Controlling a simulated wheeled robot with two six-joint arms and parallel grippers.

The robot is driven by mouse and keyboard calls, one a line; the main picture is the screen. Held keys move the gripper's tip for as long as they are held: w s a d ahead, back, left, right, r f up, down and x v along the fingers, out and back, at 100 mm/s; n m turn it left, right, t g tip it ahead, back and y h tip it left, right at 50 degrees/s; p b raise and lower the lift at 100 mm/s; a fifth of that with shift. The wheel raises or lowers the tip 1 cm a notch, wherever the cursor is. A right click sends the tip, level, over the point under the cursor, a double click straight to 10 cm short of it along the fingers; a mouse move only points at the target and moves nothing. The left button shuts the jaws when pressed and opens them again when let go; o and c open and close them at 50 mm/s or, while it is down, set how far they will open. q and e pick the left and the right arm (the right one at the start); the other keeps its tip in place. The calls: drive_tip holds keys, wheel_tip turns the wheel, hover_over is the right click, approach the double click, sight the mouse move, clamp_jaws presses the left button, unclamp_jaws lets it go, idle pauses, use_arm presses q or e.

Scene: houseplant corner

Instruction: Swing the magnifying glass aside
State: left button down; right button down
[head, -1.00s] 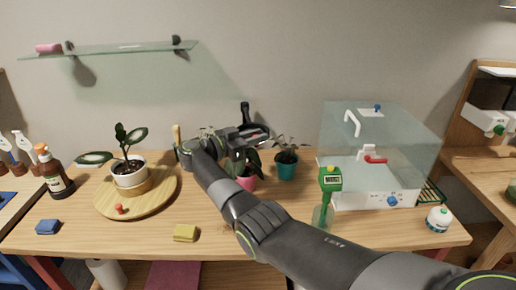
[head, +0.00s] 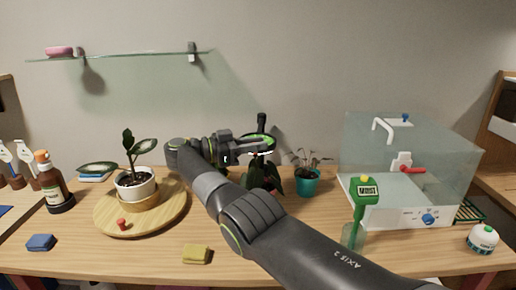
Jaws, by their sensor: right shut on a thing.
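The magnifying glass (head: 262,122) stands behind my right gripper at the middle of the table. A dark upright piece shows above the gripper, with a green-edged ring beside it. My right gripper (head: 264,149) comes in from the right, its jaws pointing right, and is shut on the magnifying glass at its rim. The gripper hides much of the glass and its mount. A dark-leaved plant (head: 263,178) stands just below the gripper, its pot mostly hidden by my arm. My left gripper is out of view.
A potted plant (head: 135,183) stands on a round wooden turntable (head: 170,210) at left. A teal pot (head: 307,183) stands right of the gripper. A yellow sponge (head: 196,254) lies in front.

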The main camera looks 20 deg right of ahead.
drive_tip(key=shift+f, duration=0.25)
drive_tip(key=c, duration=1.3)
unclamp_jaws()
drive_tip(key=shift+r, duration=0.1)
